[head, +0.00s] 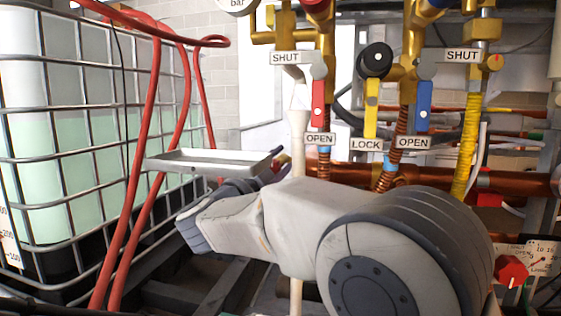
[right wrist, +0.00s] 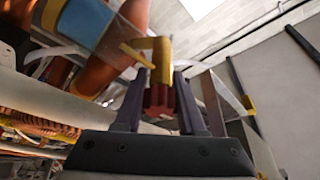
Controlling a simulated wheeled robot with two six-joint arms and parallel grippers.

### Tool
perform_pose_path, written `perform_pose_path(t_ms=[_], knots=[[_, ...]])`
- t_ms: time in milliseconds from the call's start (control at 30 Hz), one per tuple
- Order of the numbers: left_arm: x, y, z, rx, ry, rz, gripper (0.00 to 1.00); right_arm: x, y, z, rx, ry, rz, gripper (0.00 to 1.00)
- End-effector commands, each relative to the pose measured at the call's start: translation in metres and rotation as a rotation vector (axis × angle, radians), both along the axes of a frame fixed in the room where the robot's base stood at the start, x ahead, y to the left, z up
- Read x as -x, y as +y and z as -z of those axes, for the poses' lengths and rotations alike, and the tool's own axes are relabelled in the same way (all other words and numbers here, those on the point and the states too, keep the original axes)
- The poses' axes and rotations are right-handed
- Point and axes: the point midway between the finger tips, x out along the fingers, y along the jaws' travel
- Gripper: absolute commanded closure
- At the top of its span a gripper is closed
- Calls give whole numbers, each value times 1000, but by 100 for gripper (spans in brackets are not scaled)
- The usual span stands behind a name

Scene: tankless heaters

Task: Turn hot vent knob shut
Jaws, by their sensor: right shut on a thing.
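My right gripper (right wrist: 160,95) is shut on a dark red knob (right wrist: 158,98), with one finger on each side of it. A brass fitting (right wrist: 162,58) rises just behind the knob in the right wrist view. In the head view my right gripper (head: 272,168) is mostly hidden behind its own wrist, beside a small brass piece (head: 284,159). The knob's turn position cannot be read, as the fingers cover its sides. My left gripper is not in view.
A shallow metal tray (head: 205,162) lies left of the gripper. Red (head: 318,104), yellow (head: 371,108) and blue (head: 423,106) handles hang behind, near SHUT, OPEN and LOCK labels. Red hoses (head: 150,120) and a caged tank (head: 60,150) stand left. Another red knob (head: 511,270) is lower right.

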Motion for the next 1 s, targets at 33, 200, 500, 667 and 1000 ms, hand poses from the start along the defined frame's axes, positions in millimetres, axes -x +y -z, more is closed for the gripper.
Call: perform_pose_path(t_ms=[33,200,500,667,1000], knots=[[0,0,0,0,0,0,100,0,-1,1,-9,-1,4,100],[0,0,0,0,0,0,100,0,-1,1,-22,-4,4,100],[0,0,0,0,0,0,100,1,-1,1,-21,-4,4,100],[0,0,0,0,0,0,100,0,-1,1,-20,-4,4,31],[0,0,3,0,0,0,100,5,3,3,-19,-5,0,31]])
